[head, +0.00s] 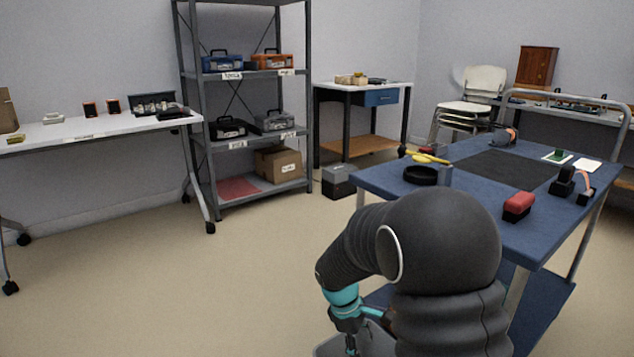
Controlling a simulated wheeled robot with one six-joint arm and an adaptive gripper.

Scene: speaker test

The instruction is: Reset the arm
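My arm fills the lower middle of the head view, a thick dark grey bent sleeve in front of the blue cart. Its end points down and to the left, with a teal band near the wrist. My gripper (350,343) shows only in part at the bottom edge, below the teal band. Its fingertips are cut off or too small to make out, so I cannot tell whether it is open or shut. No held object can be made out.
The blue cart (462,205) stands close at the right, carrying a red-topped block (518,207), a black round dish (420,175) and tools. A grey shelf (250,75), a white table (95,126) and a workbench (362,88) stand behind. The left floor is clear.

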